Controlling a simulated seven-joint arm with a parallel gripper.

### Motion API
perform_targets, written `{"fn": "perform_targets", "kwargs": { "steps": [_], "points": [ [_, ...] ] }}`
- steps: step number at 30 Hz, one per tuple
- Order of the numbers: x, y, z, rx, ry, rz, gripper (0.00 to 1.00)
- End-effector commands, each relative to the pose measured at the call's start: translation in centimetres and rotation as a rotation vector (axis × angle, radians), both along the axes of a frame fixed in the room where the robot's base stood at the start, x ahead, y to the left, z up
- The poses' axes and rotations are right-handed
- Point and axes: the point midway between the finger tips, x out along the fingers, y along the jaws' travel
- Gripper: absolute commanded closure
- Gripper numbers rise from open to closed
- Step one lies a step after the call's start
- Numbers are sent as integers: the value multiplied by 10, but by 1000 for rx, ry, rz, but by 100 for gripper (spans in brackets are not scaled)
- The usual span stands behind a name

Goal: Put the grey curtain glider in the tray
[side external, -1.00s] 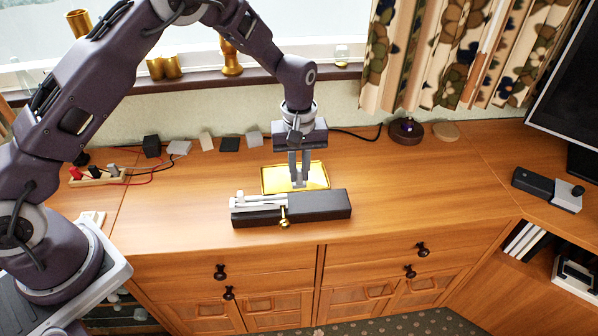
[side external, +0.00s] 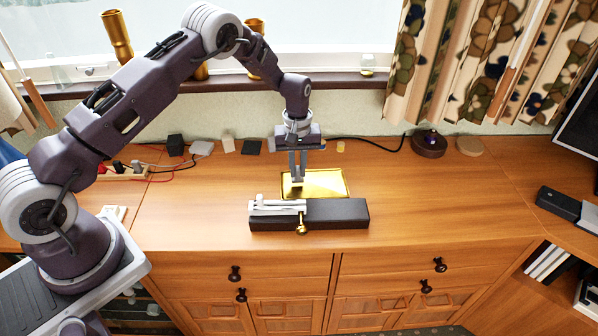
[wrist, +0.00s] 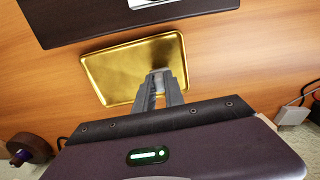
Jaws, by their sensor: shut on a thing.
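The tray (side external: 335,190) is a shallow, shiny gold rectangle lying on the wooden cabinet top; it also shows in the wrist view (wrist: 112,80). My gripper (side external: 298,181) points straight down over the left part of the tray, its two grey fingers close together. In the wrist view my gripper (wrist: 158,82) is shut on a small pale grey piece at the fingertips, which I take for the grey curtain glider (wrist: 159,72). The fingers hide most of it. I cannot tell whether it touches the tray floor.
A long dark block (side external: 335,214) with a silver mechanism (side external: 275,206) and brass knob (side external: 301,229) lies just in front of the tray. Small blocks and a black cube (side external: 175,145) stand along the wall. A round dark object (side external: 429,143) is at back right. Cabinet top right of the tray is clear.

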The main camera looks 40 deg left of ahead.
Motion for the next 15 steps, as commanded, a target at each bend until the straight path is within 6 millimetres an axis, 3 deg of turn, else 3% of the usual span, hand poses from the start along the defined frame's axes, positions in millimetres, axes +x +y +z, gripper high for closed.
{"fn": "perform_targets", "kwargs": {
  "steps": [2,11,12,15],
  "points": [
    [0,0,-13,0,1,0,100],
    [0,0,-15,0,0,0,100],
    [0,0,-16,0,0,0,84],
    [0,0,-15,0,0,0,65]
  ]
}}
